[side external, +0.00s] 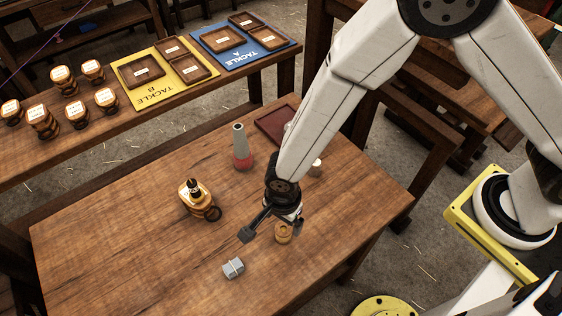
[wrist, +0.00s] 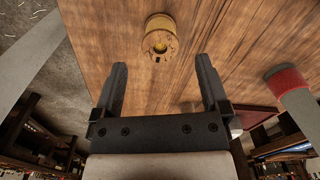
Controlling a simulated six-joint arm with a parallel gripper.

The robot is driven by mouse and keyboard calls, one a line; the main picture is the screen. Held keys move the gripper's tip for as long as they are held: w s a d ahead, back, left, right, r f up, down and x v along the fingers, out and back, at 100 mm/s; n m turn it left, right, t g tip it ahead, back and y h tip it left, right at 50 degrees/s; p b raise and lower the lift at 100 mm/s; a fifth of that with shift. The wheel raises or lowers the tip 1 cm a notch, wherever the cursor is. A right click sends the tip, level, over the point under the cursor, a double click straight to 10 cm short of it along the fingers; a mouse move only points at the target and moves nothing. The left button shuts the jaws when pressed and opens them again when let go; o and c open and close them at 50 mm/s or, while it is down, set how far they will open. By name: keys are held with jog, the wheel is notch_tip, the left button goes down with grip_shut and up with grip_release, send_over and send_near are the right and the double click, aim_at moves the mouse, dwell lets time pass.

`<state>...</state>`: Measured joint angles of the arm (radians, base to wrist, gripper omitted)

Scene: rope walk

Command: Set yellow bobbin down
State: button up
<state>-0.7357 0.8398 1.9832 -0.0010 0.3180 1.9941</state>
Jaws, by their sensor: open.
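The yellow bobbin (side external: 283,235) stands on the wooden table, just under my gripper (side external: 272,231); one finger partly overlaps it in the side view. In the wrist view the bobbin (wrist: 160,43) shows its round end with a central hole. It lies beyond the fingertips of my gripper (wrist: 161,65), roughly centred between them. The jaws are apart with nothing between them. I see a gap between the fingertips and the bobbin in the wrist view; its exact size I cannot tell.
The front left is clear. A back bench holds labelled pieces and trays.

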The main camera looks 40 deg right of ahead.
jog(key=shift+r, duration=2.95)
jog(key=d+r+n+t, duration=0.1)
jog(key=d+r+n, duration=0.3)
jog(key=d, duration=0.4)
jog(key=d+r+n, duration=0.4)
jog(key=d+n, duration=0.1)
jog(key=d, duration=0.4)
jog(key=d+r+n+t, duration=0.1)
jog(key=d+r+n, duration=0.2)
jog(key=d, duration=0.6)
jog(key=shift+s+r+n+t, duration=0.3)
jog(key=shift+s+r+n, duration=0.1)
jog(key=shift+n, duration=0.8)
